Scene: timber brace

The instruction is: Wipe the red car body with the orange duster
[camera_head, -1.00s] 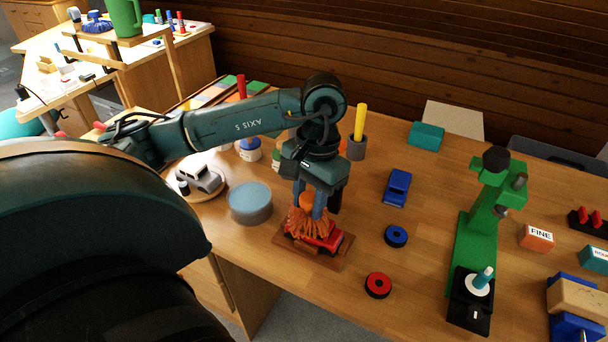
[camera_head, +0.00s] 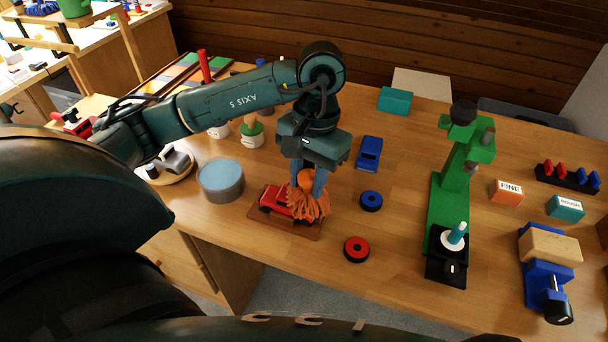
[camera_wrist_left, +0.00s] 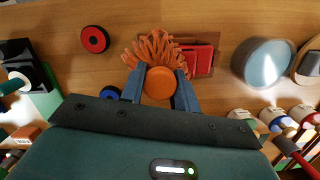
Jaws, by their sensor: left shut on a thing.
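The red car body (camera_head: 275,201) lies on a brown wooden board (camera_head: 262,215) near the front edge of the bench. My left gripper (camera_head: 308,188) points down and is shut on the orange duster (camera_head: 310,203). The duster's strands lie over the right end of the car body. In the left wrist view, the duster (camera_wrist_left: 158,50) hides part of the red car body (camera_wrist_left: 197,60), and its round orange top sits between the blue fingers of the gripper (camera_wrist_left: 160,88). My right gripper does not show.
A grey-blue round tub (camera_head: 221,182) stands left of the board. A blue wheel (camera_head: 371,201), a red wheel (camera_head: 356,250) and a blue car body (camera_head: 369,153) lie to the right. A green press (camera_head: 449,190) stands farther right. Bench between is clear.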

